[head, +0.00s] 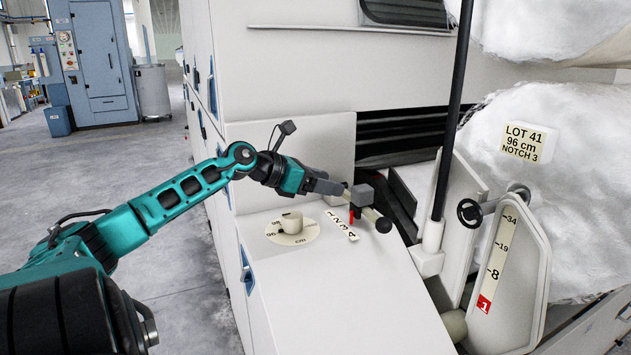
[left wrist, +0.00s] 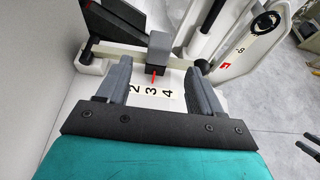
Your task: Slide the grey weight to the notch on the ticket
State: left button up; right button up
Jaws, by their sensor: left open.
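The grey weight (head: 362,195) is a small block on a pale bar that ends in a black knob (head: 384,225). A red pointer (head: 351,216) hangs below it over a number strip (head: 342,226) marked 1 to 4. In the left wrist view the weight (left wrist: 159,46) has its red pointer (left wrist: 153,76) at the 3. My left gripper (head: 340,187) is open; its fingers (left wrist: 160,78) lie on either side of the weight's line, with clear gaps. The ticket (head: 523,142) reads LOT 41, 96 cm, NOTCH 3.
A round dial (head: 292,228) marked in cm sits on the white cabinet top left of the strip. A black upright rod (head: 455,110) and a scale plate (head: 497,262) with a black-knobbed lever stand to the right. White fibre (head: 570,190) fills the far right.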

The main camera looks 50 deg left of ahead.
pick_arm(q)
jog(key=shift+v, duration=1.05)
